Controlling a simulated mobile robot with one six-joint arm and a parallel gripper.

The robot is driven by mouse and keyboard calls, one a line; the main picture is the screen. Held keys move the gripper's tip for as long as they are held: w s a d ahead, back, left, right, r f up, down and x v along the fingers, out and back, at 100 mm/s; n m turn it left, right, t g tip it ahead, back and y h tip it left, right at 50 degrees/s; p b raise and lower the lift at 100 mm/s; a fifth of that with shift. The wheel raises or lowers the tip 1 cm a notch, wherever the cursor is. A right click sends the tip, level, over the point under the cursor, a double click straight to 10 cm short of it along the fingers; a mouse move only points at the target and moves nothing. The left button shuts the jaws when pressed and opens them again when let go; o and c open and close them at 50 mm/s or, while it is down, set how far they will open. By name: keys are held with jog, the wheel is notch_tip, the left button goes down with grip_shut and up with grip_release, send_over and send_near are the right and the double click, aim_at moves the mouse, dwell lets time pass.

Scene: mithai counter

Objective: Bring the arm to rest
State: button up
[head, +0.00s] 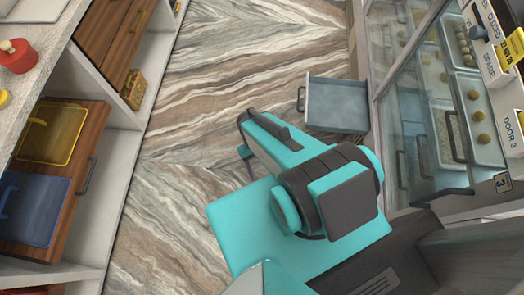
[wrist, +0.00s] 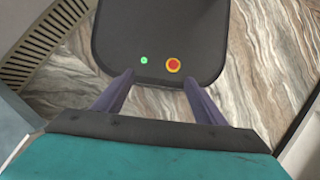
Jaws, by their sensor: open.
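My arm (head: 335,190), teal and dark grey, is bent over the floor in the lower middle of the head view. In the wrist view my gripper (wrist: 157,77) has its two dark purple fingers apart, with nothing between them. It points down over a dark rounded panel of my own base, which shows a green light and a red and yellow button. In the head view only a small part of a finger shows beside the arm; the rest is hidden behind it.
A grey drawer (head: 337,117) stands pulled out at the right, just beyond my arm. A glass display case (head: 415,130) with trays of sweets lines the right. Shelving with a yellow bin (head: 50,132) and a blue bin (head: 33,208) lines the left. The marbled floor (head: 220,70) between is clear.

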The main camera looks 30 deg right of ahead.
dwell(0.7)
jog(key=c, duration=0.9)
jog(key=shift+o, duration=0.2)
jog(key=shift+d, duration=0.15)
